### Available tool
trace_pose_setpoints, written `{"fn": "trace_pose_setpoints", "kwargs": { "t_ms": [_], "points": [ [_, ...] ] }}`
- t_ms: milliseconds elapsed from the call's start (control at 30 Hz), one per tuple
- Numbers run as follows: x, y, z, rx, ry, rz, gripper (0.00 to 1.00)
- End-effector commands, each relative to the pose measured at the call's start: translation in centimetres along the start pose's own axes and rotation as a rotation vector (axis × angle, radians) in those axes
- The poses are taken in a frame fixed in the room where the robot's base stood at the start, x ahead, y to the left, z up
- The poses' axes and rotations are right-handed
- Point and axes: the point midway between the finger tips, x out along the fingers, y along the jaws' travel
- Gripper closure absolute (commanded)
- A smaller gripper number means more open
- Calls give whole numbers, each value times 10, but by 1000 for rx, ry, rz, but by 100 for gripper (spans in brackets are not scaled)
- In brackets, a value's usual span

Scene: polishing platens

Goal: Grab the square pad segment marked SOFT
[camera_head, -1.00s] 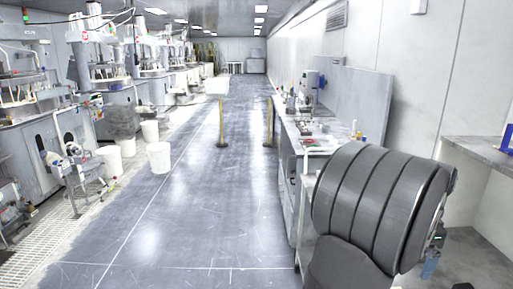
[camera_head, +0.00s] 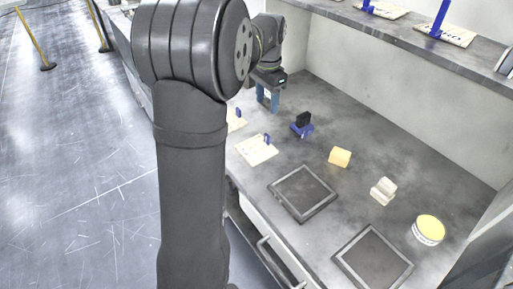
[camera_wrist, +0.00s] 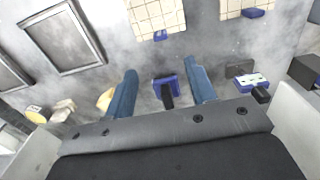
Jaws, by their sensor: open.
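Two cream square pads with blue tabs lie on the bench, a nearer one (camera_head: 257,151) and one partly hidden behind my arm (camera_head: 236,122). In the wrist view, two gridded cream pads (camera_wrist: 152,14) (camera_wrist: 232,8) lie at the top edge, each with a blue tab. Two more cream pads (camera_head: 385,10) (camera_head: 455,36) with blue uprights lie on the shelf. The nearer shelf pad has dark lettering; I cannot read SOFT on any pad. My gripper (camera_head: 268,98) is open above the bench. In the wrist view its blue fingers (camera_wrist: 160,72) are apart and empty.
A blue holder with a black block (camera_head: 302,124) appears between the fingers in the wrist view, below them. A yellow block (camera_head: 340,156), whitish block (camera_head: 383,191), yellow-topped tin (camera_head: 428,229) and two black-framed trays (camera_head: 303,192) (camera_head: 373,262) share the bench. A shelf (camera_head: 400,32) overhangs the back.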

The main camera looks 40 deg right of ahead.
Motion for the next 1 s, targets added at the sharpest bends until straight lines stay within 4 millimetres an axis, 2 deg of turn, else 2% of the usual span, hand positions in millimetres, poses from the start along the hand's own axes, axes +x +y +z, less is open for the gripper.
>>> {"fn": "trace_pose_setpoints", "kwargs": {
  "t_ms": [33, 200, 400, 667, 900, 1000],
  "points": [
    [13, 1, 1, 0, -5, 4, 49],
    [51, 1, 1, 0, -5, 4, 49],
    [86, 0, 0, 0, -2, 2, 49],
    [105, 1, 0, 0, -2, 2, 49],
    [140, 1, -3, 1, -2, 2, 49],
    [148, 1, -3, 1, 0, 2, 49]
  ]
}}
